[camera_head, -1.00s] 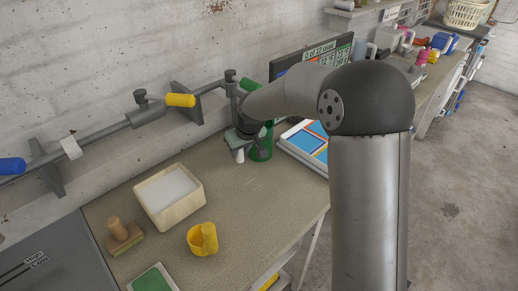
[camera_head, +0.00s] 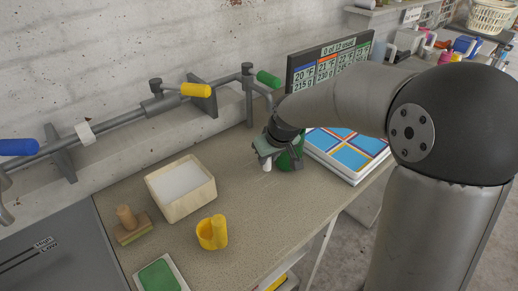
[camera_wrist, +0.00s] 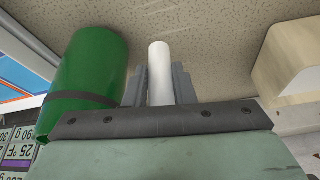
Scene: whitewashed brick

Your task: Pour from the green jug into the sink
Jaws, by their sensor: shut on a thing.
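The green jug (camera_head: 291,156) is at the back of the worktop, partly hidden by my gripper in the head view. In the wrist view its green body (camera_wrist: 97,62) lies left of the fingers, with a dark band around it. My gripper (camera_head: 267,165) is at the jug's left side. In the wrist view my gripper (camera_wrist: 160,85) is shut on the white handle (camera_wrist: 160,60), one grey finger on each side. I cannot tell whether the jug touches the worktop. I cannot make out a sink for certain in either view.
A cream box with a white inside (camera_head: 202,201), a yellow cup (camera_head: 212,233) and a wooden-handled block (camera_head: 130,228) stand on the worktop (camera_head: 255,218). A coloured board (camera_head: 345,152) lies right of the jug. Pipes with coloured levers (camera_head: 196,90) run along the wall.

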